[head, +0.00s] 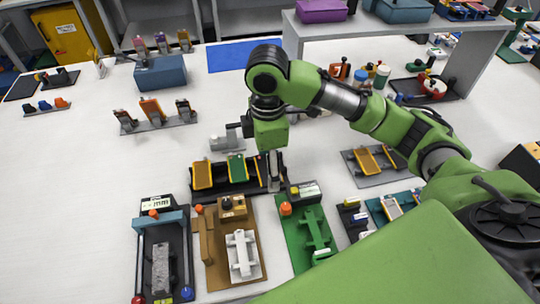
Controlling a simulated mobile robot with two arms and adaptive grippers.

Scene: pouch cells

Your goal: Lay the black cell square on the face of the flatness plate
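My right arm comes in from the right and bends down, with its gripper (274,178) low at the right end of a black rack (213,192). The rack holds a golden-orange cell (202,174), a green cell (236,168) and a dark, narrow item with a red spot (261,168), perhaps the black cell, right beside the gripper. The fingers are small and partly hidden, so their opening and any hold are unclear. The flatness plate is probably the speckled grey slab (161,268) in the black fixture at the front left; its face looks bare. My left gripper is out of view.
A brown fixture (212,274) with a white cradle and a green fixture (292,240) stand right of the slab's fixture. A grey rack (374,180) lies to the right. A blue box (161,72) and cell stands are behind. White table is clear left of the racks.

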